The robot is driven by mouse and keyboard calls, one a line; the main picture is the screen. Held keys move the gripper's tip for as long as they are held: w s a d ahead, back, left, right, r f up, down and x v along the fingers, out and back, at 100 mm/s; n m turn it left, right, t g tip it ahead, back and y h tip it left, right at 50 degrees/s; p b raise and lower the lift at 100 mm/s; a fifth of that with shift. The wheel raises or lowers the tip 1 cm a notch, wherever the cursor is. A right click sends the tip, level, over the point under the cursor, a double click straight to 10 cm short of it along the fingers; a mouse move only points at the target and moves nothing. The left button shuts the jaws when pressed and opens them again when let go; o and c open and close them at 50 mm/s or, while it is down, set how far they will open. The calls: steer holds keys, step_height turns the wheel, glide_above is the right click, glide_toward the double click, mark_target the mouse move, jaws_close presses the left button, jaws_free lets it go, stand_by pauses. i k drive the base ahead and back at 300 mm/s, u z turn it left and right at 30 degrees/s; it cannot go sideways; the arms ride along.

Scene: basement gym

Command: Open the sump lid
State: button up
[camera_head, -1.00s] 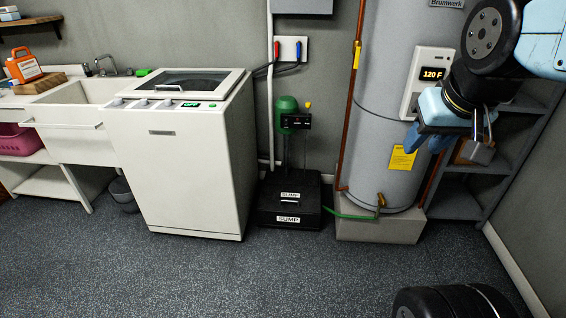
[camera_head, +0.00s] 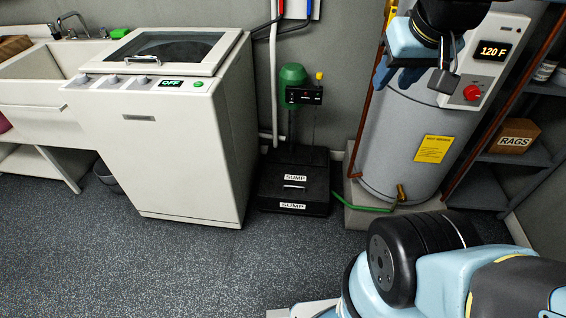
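The sump (camera_head: 270,203) is a low black box on the floor between the washing machine and the water heater. Its black lid (camera_head: 318,180) lies flat on top and looks closed. The lid has a small light handle (camera_head: 294,184) near its middle and a white SUMP label behind it; another SUMP label is on the front face. A green pump with a black control box (camera_head: 303,95) stands at its back. My gripper (camera_head: 398,82) hangs in front of the heater, up and to the right of the sump, touching nothing visible. Its finger opening is unclear.
The white washing machine (camera_head: 165,160) stands just left of the sump. The water heater (camera_head: 400,150) is on a plinth to the right, with a green hose (camera_head: 362,208) near the floor. Shelving with a RAGS box (camera_head: 515,137) is far right. The floor in front is clear.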

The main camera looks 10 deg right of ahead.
mark_target(281, 180)
steer(key=u, duration=0.05)
steer(key=i, duration=0.9)
steer(key=u, duration=0.1)
